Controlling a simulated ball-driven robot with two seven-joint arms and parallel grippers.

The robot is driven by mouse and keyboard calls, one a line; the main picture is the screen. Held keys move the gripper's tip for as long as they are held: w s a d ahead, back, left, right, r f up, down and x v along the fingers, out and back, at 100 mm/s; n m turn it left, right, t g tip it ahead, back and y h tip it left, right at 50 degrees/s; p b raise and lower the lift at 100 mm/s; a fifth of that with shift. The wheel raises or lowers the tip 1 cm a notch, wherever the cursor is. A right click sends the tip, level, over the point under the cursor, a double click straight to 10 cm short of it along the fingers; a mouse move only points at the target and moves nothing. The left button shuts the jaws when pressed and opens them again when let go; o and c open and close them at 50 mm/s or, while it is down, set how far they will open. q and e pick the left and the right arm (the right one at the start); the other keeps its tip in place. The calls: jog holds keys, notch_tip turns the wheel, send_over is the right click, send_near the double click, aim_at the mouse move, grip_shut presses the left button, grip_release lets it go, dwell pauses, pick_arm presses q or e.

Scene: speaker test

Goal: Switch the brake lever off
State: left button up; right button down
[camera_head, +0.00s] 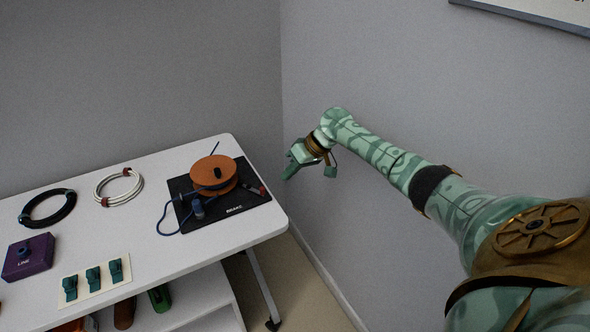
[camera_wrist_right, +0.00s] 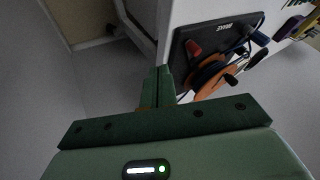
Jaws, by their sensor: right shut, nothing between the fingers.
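A black base plate (camera_head: 238,205) with a white label, apparently reading BRAKE, lies near the right end of the white table. It bears an orange spool (camera_head: 207,175) with a blue cord. A small lever with a red end (camera_head: 262,190), which looks like the brake lever, sits at the plate's right side. In the right wrist view the red end (camera_wrist_right: 194,47) shows near the plate's edge. My right gripper (camera_head: 298,158) is shut and empty, in the air to the right of the plate and apart from the lever. In the wrist view its fingers (camera_wrist_right: 157,82) are together. My left gripper is out of view.
On the white table (camera_head: 160,240) lie a black cable coil (camera_head: 35,220), a white cable coil (camera_head: 106,200), a purple box (camera_head: 45,257) and several green clips (camera_head: 93,278). A lower shelf (camera_head: 190,300) holds small items. A grey wall (camera_head: 380,90) stands close behind my right arm.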

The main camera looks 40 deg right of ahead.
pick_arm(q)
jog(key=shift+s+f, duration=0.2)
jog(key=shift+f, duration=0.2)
pick_arm(e)
jog(key=a, duration=0.1)
jog(key=a+f, duration=0.1)
jog(key=a, duration=0.1)
jog(key=w+a, duration=0.1)
jog(key=shift+w+a+f, duration=0.1)
jog(key=shift+a+f, duration=0.1)
jog(key=shift+a, duration=0.2)
